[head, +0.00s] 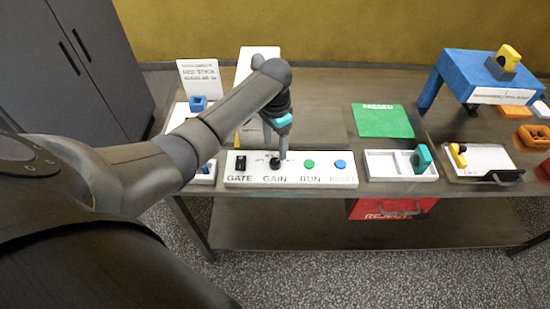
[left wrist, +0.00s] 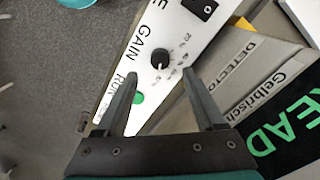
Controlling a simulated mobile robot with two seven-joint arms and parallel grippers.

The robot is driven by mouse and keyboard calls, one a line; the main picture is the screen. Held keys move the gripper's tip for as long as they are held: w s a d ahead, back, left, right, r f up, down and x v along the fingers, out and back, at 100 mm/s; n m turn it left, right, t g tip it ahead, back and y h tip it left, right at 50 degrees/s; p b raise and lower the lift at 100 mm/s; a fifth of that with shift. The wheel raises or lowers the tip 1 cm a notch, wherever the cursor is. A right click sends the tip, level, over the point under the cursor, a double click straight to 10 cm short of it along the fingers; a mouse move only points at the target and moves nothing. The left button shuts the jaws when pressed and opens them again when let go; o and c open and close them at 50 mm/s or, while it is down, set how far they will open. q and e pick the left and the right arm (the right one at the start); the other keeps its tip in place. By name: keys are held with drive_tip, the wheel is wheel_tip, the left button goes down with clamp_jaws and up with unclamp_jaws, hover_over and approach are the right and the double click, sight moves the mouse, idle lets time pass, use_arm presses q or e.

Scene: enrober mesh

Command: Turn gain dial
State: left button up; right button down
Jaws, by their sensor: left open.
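The gain dial is a small round black knob above the word GAIN on a white control panel (head: 232,178). In the head view it is partly behind my left gripper (head: 281,148). In the left wrist view the gain dial (left wrist: 160,59) is clear, with a light pointer mark and a printed number scale beside it. My left gripper (left wrist: 159,76) points down over the panel, open. The dial shows between and slightly beyond its fingertips. I see nothing between the fingers, and I cannot tell its exact height above the dial. My right gripper is not in view.
A black gate switch (head: 241,162) is left of the dial; a green run button (head: 309,164) and blue reset button (head: 341,165) are right. A white two-part tray (head: 382,163) holds a teal piece. A green passed mat (head: 382,120) lies behind. A blue stand (head: 478,78) is farther right.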

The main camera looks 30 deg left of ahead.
sight(275, 161)
use_arm(q)
wheel_tip(275, 161, down, 6)
drive_tip(key=shift+f+b, duration=0.1)
drive_tip(key=shift+b, duration=0.35)
drive_tip(key=shift+c, duration=0.3)
clamp_jaws()
